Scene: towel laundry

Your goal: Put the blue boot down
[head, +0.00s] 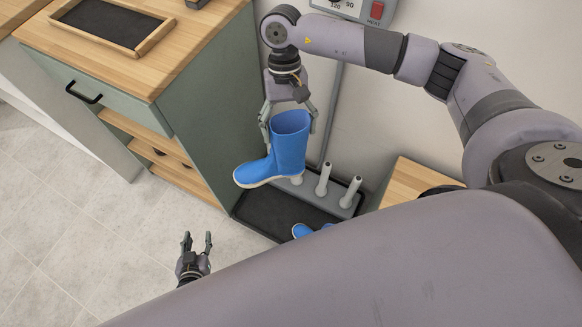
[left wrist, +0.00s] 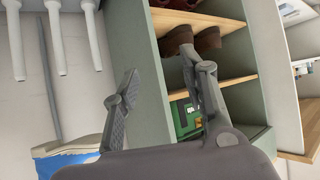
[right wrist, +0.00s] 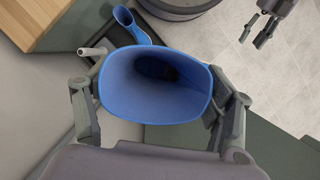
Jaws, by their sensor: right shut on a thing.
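The blue boot (head: 288,145) hangs upright, toe to the left, above the dark tray (head: 262,212) in the head view. My right gripper (head: 291,122) is shut on its upper shaft, a finger at each side. The right wrist view looks down into the boot's opening (right wrist: 155,85), between the fingers. The left wrist view shows part of the boot (left wrist: 65,163) with its pale sole at lower left. My left gripper (head: 197,243) is open and empty, low over the floor; its fingers show in the left wrist view (left wrist: 160,90).
A grey rack with upright pegs (head: 323,180) stands at the tray's back. A green cabinet (head: 205,100) with shelves stands left. The tiled floor (head: 80,220) is clear.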

